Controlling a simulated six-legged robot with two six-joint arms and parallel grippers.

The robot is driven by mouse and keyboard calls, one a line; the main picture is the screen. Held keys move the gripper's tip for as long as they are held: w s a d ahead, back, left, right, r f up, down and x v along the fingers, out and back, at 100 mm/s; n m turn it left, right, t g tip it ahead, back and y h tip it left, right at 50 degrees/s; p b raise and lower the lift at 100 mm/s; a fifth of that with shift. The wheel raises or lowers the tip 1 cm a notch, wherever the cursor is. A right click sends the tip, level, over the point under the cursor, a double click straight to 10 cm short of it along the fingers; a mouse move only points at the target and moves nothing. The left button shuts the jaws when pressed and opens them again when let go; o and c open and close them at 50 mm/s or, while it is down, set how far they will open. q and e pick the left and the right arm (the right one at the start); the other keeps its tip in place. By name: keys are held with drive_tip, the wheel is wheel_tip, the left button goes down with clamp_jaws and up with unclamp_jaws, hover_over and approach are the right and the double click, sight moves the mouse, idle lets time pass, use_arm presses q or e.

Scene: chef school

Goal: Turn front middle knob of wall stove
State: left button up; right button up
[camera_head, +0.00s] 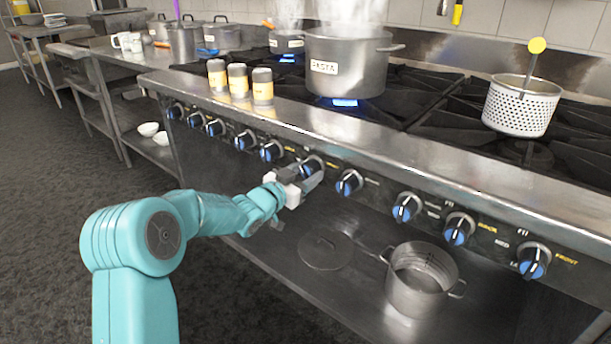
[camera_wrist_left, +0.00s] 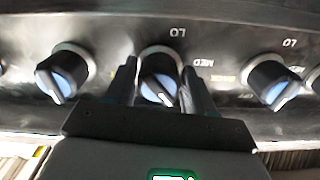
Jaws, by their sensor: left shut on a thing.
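The wall stove's front panel (camera_head: 385,193) carries a row of black knobs with blue faces. My left gripper (camera_head: 312,172) reaches in from the left and is shut on one knob (camera_head: 308,163) near the middle of the row. In the left wrist view, the gripper's two dark fingers (camera_wrist_left: 161,88) sit on either side of that knob (camera_wrist_left: 159,90). "LO" and "MED" marks show upside down around it. Another knob (camera_wrist_left: 62,76) is to its left and one more (camera_wrist_left: 272,84) to its right, both clear of the fingers. My right gripper does not show.
A steaming pot labelled PASTA (camera_head: 345,65) stands over a blue flame. Three small yellow-labelled shakers (camera_head: 238,80) stand on the stove's front ledge. A white perforated basket (camera_head: 521,105) is at the right. A pot (camera_head: 420,280) and a lid (camera_head: 326,251) lie on the shelf below.

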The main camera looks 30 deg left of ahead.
use_arm(q)
drive_tip(key=shift+f+m+b, duration=0.25)
drive_tip(key=shift+m+b, duration=0.75)
drive_tip(key=shift+b, duration=0.05)
drive_tip(key=shift+a+m+b, duration=0.1)
drive_tip(key=shift+m+b, duration=0.3)
drive_tip(key=m+b, duration=0.2)
drive_tip(key=shift+r+m, duration=0.1)
drive_tip(key=shift+m, duration=0.3)
drive_tip(key=shift+r+m+b, duration=0.1)
drive_tip(key=shift+m+b, duration=0.65)
drive_tip(key=shift+m, duration=0.15)
drive_tip(key=shift+a, duration=0.1)
drive_tip(key=o, duration=1)
drive_tip(key=shift+r, duration=0.1)
drive_tip(key=shift+c, duration=0.2)
drive_tip(key=s+a+p, duration=0.1)
drive_tip(key=s+p, duration=0.1)
drive_tip(key=s, duration=1.4)
drive_tip(key=shift+s, duration=0.15)
drive_tip(key=shift+a, duration=0.1)
